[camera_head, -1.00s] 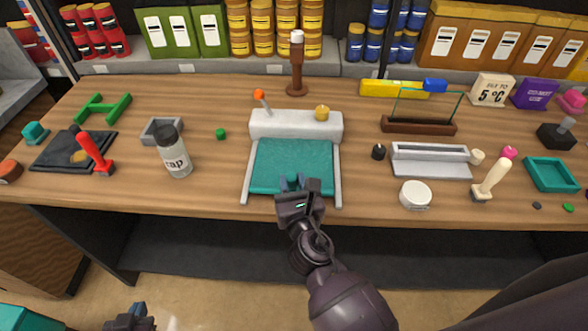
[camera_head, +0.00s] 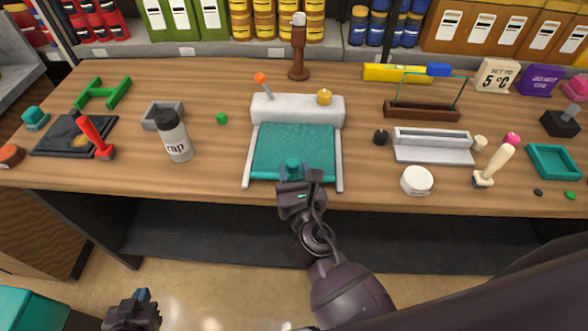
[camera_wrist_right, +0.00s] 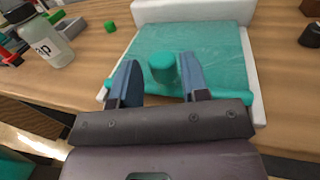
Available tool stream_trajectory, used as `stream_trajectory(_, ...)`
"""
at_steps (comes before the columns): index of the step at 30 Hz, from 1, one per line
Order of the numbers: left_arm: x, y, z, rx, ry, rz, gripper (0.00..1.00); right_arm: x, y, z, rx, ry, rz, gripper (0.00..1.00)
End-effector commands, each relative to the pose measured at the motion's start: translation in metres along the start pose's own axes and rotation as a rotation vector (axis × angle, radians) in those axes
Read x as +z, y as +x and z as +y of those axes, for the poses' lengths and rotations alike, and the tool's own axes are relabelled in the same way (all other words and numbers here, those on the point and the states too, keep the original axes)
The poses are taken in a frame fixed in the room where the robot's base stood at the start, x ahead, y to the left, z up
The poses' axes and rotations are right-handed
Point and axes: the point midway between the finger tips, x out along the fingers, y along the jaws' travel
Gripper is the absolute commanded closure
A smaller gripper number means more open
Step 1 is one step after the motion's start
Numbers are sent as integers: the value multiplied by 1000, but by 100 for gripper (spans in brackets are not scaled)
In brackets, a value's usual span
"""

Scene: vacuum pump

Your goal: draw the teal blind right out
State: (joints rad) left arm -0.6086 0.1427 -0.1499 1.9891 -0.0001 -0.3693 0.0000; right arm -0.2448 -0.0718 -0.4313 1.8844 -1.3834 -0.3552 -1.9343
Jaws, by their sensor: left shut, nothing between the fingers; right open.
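The teal blind (camera_head: 294,140) lies spread flat between two pale rails, running from a grey-white housing (camera_head: 297,108) toward the table's front edge. Its front end has a teal bar (camera_wrist_right: 215,93) with a round teal knob (camera_wrist_right: 162,66). The knob also shows in the head view (camera_head: 293,164). My right gripper (camera_wrist_right: 160,82) is open at the front end, with one finger on each side of the knob and visible gaps. In the head view the right gripper (camera_head: 299,178) partly hides the bar. My left gripper (camera_head: 142,296) is shut and empty, low at the left, away from the table.
A grey bottle (camera_head: 174,137) and green cube (camera_head: 222,118) stand left.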

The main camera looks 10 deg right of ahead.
Motion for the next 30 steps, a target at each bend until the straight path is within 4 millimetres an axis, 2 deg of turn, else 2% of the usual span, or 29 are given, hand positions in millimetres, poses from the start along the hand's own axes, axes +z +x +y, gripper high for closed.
stream_trajectory(16,10,12,2,3,2,7,100,-3,-87,0,0,-1,4,58)
stream_trajectory(22,13,14,3,3,2,6,100,-1,-101,0,1,0,2,58)
stream_trajectory(30,14,13,2,3,2,4,100,0,-103,0,0,1,1,58)
